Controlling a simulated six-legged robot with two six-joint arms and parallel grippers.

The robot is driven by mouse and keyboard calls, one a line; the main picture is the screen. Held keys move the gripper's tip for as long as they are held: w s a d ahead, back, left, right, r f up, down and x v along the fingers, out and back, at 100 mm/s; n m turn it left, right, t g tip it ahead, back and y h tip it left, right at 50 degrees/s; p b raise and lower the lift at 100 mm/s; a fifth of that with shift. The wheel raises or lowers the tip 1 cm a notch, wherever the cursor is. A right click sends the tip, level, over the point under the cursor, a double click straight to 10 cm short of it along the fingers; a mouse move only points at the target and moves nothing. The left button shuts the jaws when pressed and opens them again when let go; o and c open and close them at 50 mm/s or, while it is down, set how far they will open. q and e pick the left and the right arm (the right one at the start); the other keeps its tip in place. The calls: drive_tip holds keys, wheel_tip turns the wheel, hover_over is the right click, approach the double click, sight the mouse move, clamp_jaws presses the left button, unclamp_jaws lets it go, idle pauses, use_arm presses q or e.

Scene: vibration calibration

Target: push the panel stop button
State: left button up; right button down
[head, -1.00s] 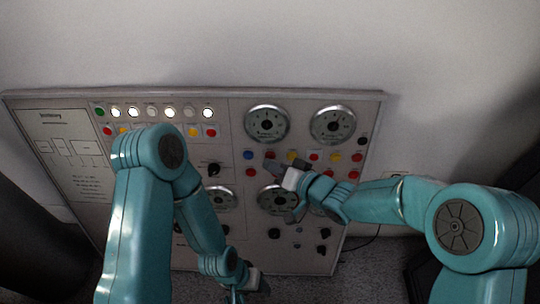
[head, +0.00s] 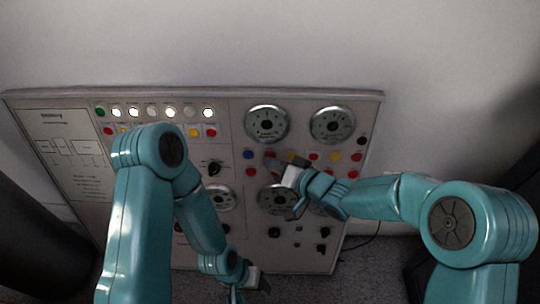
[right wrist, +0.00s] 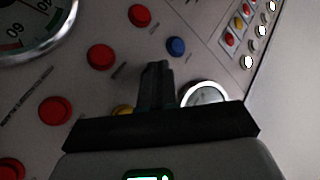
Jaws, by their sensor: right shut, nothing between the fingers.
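The grey control panel (head: 300,262) leans against the wall and carries several red buttons. Their labels are too small to read, so I cannot tell which is the stop button. My right gripper (head: 270,163) is shut and empty, its tips near the left red buttons, covering part of that row. In the right wrist view the shut fingers (right wrist: 155,72) point between a red button (right wrist: 101,57), another red button (right wrist: 139,15) and a blue button (right wrist: 176,46). Contact with the panel cannot be judged. My left gripper (head: 250,281) is low at the bottom edge, its jaws unclear.
Round gauges (head: 332,125) and a row of white lamps (head: 171,112) sit on the panel. A yellow button (right wrist: 122,110) is partly hidden behind the gripper body. My left arm covers the panel's middle left. The pale wall above is clear.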

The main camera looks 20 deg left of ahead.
idle(0.4)
drive_tip(key=shift+s+d+r, duration=0.15)
drive_tip(key=shift+s+d, duration=0.05)
drive_tip(key=shift+s, duration=0.45)
drive_tip(key=s, duration=0.1)
drive_tip(key=s+d, duration=0.1)
drive_tip(key=s, duration=0.1)
drive_tip(key=s+r, duration=0.1)
drive_tip(key=shift+s+d+b, duration=0.2)
drive_tip(key=shift+s+b, duration=0.2)
idle(0.5)
